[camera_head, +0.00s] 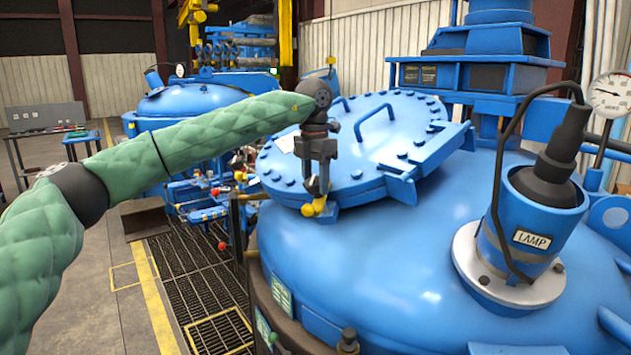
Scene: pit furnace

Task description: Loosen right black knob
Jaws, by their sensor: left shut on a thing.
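My left gripper (316,190) reaches in from the left and points down at the near edge of the round blue hatch lid (375,135). Its fingers are shut on a small part at that edge; the gripper hides most of this part, so I cannot tell whether it is a black knob. Yellow tips (313,208) show just below the fingers. A dark knob-like fitting (348,340) stands at the bottom of the view, apart from the gripper. My right gripper is not in view.
The lid sits on a large blue furnace vessel (400,260). A lamp housing (540,205) with a black cable and a pressure gauge (608,93) stand at the right. A handle (375,120) rises from the lid. Floor grating (195,275) lies to the left.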

